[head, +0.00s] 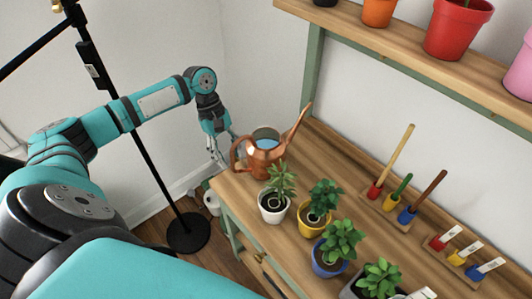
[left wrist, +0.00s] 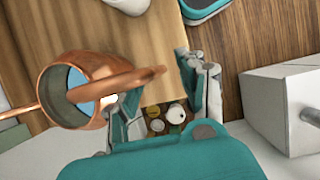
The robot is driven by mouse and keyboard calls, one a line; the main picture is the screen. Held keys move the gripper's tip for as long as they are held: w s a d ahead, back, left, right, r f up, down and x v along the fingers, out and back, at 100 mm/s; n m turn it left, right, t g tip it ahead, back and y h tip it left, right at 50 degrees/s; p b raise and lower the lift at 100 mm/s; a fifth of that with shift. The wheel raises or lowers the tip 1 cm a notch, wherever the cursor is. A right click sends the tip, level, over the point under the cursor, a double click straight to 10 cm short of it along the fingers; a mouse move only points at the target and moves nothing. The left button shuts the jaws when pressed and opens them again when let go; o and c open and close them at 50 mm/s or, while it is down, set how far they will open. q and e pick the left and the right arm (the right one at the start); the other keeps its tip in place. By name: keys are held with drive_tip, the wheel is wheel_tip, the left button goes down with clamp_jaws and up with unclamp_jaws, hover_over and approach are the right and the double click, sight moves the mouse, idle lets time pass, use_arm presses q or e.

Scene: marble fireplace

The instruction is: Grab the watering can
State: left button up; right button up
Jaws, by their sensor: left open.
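The copper watering can (head: 265,162) stands on the far left corner of the wooden table, its long spout rising to the right and its looped handle on the left. In the left wrist view the watering can (left wrist: 52,92) is at the left, with its handle (left wrist: 125,84) reaching toward the picture's middle. My left gripper (head: 226,152) is beside the handle in the head view. In the left wrist view my left gripper (left wrist: 160,82) is open, and the handle's outer end appears between its fingers. Contact cannot be told. My right gripper is not in view.
The wooden table (head: 232,188) holds several potted plants close to the can, the nearest in a white pot (head: 273,207). A shelf (head: 345,33) with pots is above. A black stand (head: 188,232) is left of the table.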

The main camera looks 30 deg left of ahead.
sight(234, 170)
use_arm(q)
drive_tip(key=x, duration=0.3)
drive_tip(key=shift+d+f, duration=0.1)
drive_tip(key=shift+f, duration=0.1)
clamp_jaws()
drive_tip(key=shift+w+r, duration=0.15)
